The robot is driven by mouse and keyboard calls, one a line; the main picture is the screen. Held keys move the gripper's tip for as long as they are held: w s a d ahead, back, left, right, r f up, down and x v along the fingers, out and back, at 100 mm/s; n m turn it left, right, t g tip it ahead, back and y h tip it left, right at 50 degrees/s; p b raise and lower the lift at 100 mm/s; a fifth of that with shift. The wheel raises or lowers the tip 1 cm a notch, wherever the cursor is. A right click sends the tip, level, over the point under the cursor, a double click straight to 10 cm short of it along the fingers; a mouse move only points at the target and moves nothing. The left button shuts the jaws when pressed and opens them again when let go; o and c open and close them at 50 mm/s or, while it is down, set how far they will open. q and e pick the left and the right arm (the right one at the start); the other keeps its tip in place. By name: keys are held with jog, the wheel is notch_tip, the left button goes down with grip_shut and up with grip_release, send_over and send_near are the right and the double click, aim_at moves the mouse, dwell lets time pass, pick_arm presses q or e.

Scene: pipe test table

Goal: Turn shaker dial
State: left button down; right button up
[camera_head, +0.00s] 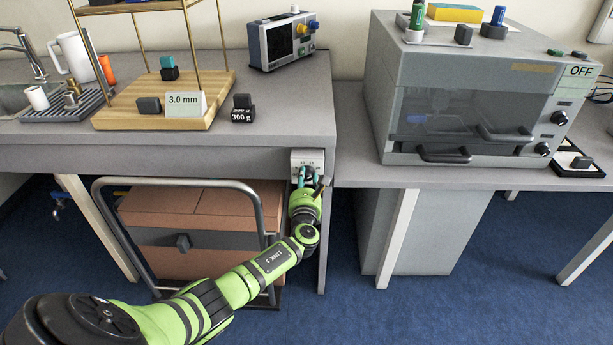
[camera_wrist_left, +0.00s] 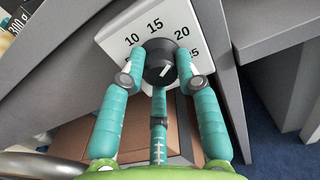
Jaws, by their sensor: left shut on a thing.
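The shaker dial (camera_wrist_left: 157,56) is a dark round knob on a white panel (camera_wrist_left: 119,29) with printed numbers; 10, 15 and 20 are readable. A short white mark shows on the knob, but which number it points at is hard to tell. In the head view the panel (camera_head: 307,155) is on the table's front edge, near its right corner, and the fingers hide the knob. My left gripper (camera_head: 308,173) is shut on the dial. In the left wrist view its teal fingers (camera_wrist_left: 161,66) are around the knob, at both sides and below. My right gripper is not in view.
A cart with brown boxes (camera_head: 166,199) and a curved metal handle (camera_head: 187,182) stands under the table, left of my arm. A wooden stand (camera_head: 214,98) and a 300 g weight (camera_head: 243,113) are on the tabletop. A grey chamber (camera_head: 384,85) stands on the right-hand table.

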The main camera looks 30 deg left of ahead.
pick_arm(q)
jog(key=shift+r+m, duration=0.1)
jog(key=shift+m, duration=0.4)
jog(key=shift+m+p, duration=0.3)
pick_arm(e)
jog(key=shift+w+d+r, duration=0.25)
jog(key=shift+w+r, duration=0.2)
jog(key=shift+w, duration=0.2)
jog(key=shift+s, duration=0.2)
pick_arm(q)
jog(key=c, duration=0.9)
grip_release()
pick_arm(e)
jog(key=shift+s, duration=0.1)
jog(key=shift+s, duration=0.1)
pick_arm(q)
jog(key=v, duration=1.2)
jog(key=shift+f, duration=0.25)
